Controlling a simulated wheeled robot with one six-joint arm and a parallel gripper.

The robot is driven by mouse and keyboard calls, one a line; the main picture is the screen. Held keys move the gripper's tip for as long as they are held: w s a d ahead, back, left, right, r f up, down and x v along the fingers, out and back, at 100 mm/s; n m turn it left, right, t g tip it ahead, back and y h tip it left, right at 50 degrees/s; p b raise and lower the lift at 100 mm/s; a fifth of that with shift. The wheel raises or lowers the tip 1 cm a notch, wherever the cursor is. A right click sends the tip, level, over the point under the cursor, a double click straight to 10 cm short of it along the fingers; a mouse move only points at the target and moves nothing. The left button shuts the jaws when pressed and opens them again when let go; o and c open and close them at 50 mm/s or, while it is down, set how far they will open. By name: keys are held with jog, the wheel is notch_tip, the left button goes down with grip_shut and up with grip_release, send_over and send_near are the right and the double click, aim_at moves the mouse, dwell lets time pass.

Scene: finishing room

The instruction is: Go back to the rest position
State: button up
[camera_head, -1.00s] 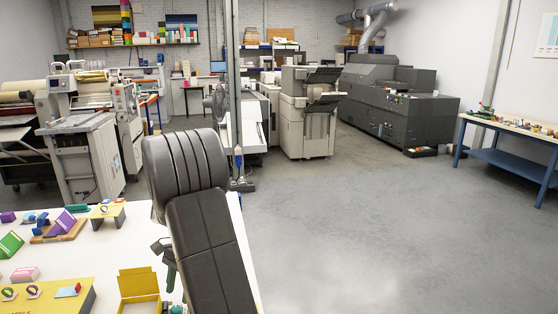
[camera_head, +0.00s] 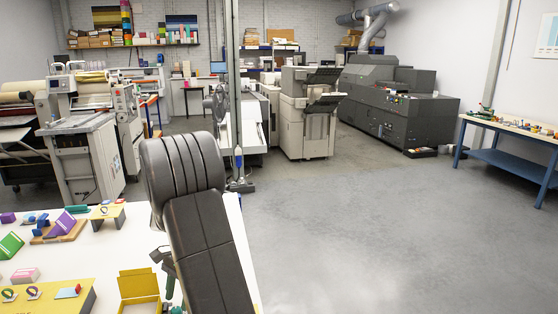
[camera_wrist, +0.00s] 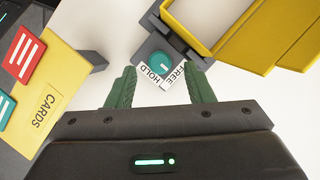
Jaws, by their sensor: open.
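My gripper (camera_wrist: 163,82) is open, its two green fingers spread with nothing between them. In the wrist view, a teal round knob (camera_wrist: 161,63) on a dark grey base lies just beyond the fingertips, with white HOLD and FREE labels beside it. The fingers look apart from the knob, but their height above it is hard to tell. In the head view, my arm hides most of the gripper; a green finger (camera_head: 170,287) shows over the white table (camera_head: 120,243), beside the open yellow box (camera_head: 138,284).
The yellow box (camera_wrist: 225,48) is close on the right in the wrist view. A yellow CARDS holder (camera_wrist: 47,105) is on the left. Purple, green and pink blocks crowd the table's left side in the head view. Open grey floor (camera_head: 380,230) lies to the right.

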aim_at(176, 309)
jog(key=x, duration=0.3)
jog(key=m+t+y, duration=0.1)
jog(key=m, duration=0.3)
jog(key=shift+s+d, duration=0.1)
jog(key=shift+d, duration=0.05)
jog(key=m+t+y, duration=0.1)
jog(key=m, duration=0.3)
jog(key=shift+s, duration=0.1)
jog(key=b+v, duration=0.1)
jog(key=v, duration=1.2)
jog(key=shift+s+d+r, duration=0.1)
